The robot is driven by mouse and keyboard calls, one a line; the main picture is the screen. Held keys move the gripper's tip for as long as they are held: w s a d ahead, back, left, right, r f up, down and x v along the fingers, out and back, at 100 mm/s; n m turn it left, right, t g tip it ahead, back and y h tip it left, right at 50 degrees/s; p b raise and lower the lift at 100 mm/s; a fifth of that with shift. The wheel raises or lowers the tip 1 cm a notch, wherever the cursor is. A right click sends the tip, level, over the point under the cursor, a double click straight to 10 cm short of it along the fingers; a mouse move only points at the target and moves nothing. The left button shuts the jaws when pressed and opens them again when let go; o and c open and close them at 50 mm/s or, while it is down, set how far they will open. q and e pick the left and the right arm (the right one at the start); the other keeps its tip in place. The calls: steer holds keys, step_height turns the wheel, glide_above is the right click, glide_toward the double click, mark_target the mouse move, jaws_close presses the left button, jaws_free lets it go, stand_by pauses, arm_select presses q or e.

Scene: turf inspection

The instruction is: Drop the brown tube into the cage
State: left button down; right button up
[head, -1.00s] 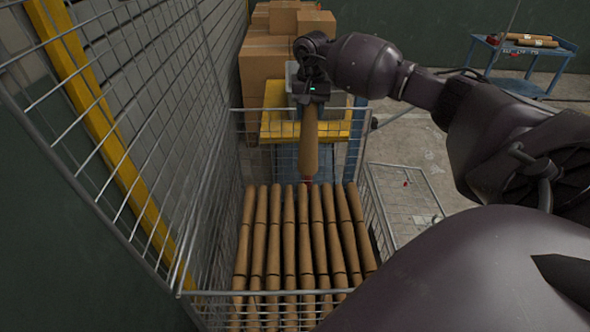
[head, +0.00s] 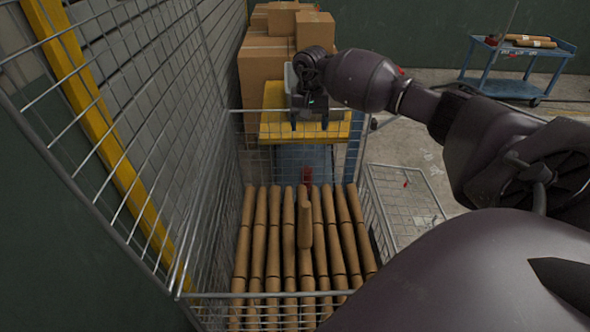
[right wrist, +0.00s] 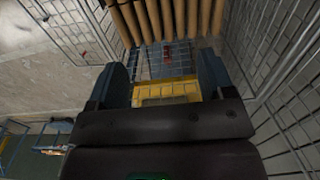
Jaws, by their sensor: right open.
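The brown tube (head: 305,222) is inside the wire cage (head: 372,215), below my right gripper and apart from it. My right gripper (head: 309,122) is open and empty above the far edge of the cage. In the right wrist view its two fingers (right wrist: 165,88) stand wide apart with nothing between them. My left gripper is not in view.
Cardboard boxes (head: 265,68) and a yellow-topped cart (head: 275,125) stand behind the cage. A blue trolley (head: 515,85) with tubes on it stands at the far right. A tall mesh wall (head: 150,130) rises at the left.

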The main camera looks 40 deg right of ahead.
step_height(320, 180, up, 11)
stand_by(0.7)
steer(key=shift+f, duration=0.15)
